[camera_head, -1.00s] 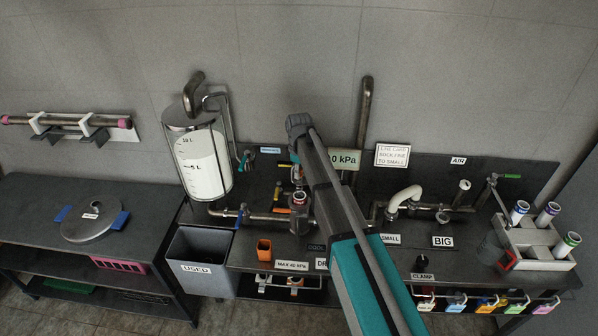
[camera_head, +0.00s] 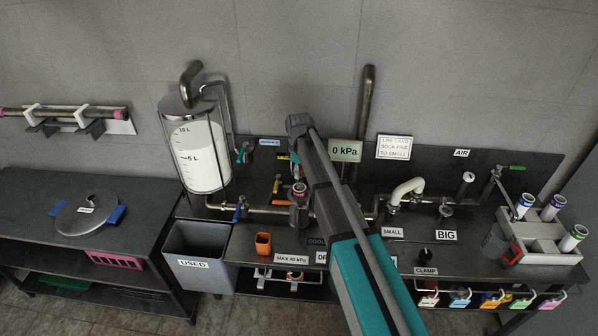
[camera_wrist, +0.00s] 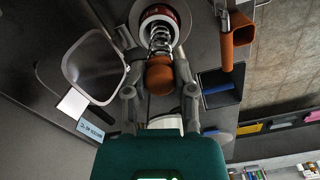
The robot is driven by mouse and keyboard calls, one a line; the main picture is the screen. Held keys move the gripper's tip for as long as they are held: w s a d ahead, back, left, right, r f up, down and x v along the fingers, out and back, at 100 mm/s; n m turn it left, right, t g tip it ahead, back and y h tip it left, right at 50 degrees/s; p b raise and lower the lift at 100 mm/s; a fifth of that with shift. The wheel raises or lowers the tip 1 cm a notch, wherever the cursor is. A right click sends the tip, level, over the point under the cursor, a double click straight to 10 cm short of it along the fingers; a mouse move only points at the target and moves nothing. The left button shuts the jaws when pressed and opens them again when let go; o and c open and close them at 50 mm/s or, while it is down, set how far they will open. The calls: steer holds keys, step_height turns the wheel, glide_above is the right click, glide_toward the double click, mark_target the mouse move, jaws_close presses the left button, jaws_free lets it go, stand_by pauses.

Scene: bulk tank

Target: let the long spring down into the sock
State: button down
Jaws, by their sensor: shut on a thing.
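In the wrist view a bright coil spring (camera_wrist: 161,41) has a round brown-orange end (camera_wrist: 160,78). My gripper (camera_wrist: 160,88) is shut on this end, a finger on each side. The other end of the spring reaches into the pale mouth of the sock, inside a red ring (camera_wrist: 152,11). How deep it goes is hidden. My arm hides much of the gripper there.
A glass tank (camera_head: 196,157) stands left of the housing, with pipes and valves along the bench. An orange cup (camera_head: 263,243) and the USED bin (camera_head: 196,262) are at the front left. A rack of tubes (camera_head: 545,240) stands at the right.

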steer(key=shift+f+b, duration=1.4)
steer(key=shift+f, duration=0.25)
steer(key=shift+c, duration=1.8)
jaws_free()
